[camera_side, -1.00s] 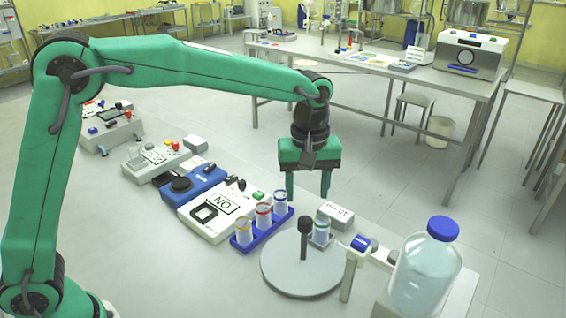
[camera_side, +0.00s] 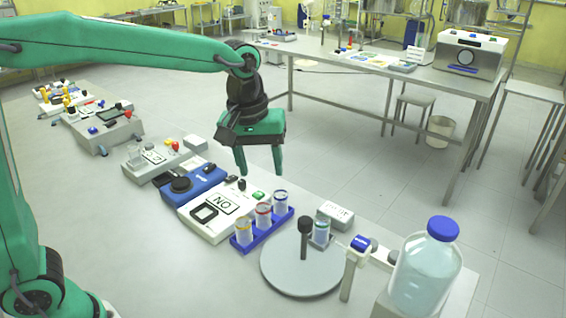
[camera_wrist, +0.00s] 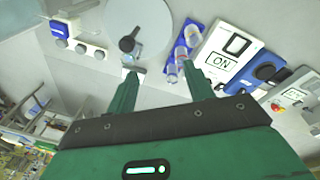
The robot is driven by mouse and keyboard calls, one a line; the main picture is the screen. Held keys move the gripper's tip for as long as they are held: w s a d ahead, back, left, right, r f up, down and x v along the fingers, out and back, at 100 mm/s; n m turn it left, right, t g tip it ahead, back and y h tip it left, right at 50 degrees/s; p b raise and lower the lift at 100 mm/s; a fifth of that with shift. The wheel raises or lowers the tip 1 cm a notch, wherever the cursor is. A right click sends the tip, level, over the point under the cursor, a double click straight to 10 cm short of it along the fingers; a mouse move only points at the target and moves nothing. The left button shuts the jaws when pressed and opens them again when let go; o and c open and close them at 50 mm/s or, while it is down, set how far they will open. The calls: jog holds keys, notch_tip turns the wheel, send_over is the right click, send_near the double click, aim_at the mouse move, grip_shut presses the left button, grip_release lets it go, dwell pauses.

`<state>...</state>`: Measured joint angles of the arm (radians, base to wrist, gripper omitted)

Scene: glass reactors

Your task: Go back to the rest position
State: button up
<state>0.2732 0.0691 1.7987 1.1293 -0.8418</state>
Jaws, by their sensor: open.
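My green gripper (camera_side: 260,174) hangs in the air above the back edge of the bench in the side view. Its two fingers are apart with nothing between them. In the wrist view the open fingers (camera_wrist: 165,90) reach toward the bench. The blue rack (camera_side: 262,232) holds several capped tubes, in front of and to the right of my gripper. A round grey plate (camera_side: 300,276) with a black-knobbed post stands further right, with another tube (camera_side: 320,232) at its back edge.
A blue-capped bottle (camera_side: 425,268) stands at the right end, beside a white stand with a blue part (camera_side: 355,262).

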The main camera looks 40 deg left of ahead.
jog(key=s+a+m+t, duration=0.2)
jog(key=s+a, duration=0.3)
jog(key=s, duration=0.3)
jog(key=s+a+m+t, duration=0.2)
jog(key=s+a+m, duration=0.2)
jog(key=s, duration=0.5)
jog(key=shift+s+a+f+m, duration=0.3)
jog(key=shift+a+f, duration=0.1)
jog(key=shift+a, duration=0.7)
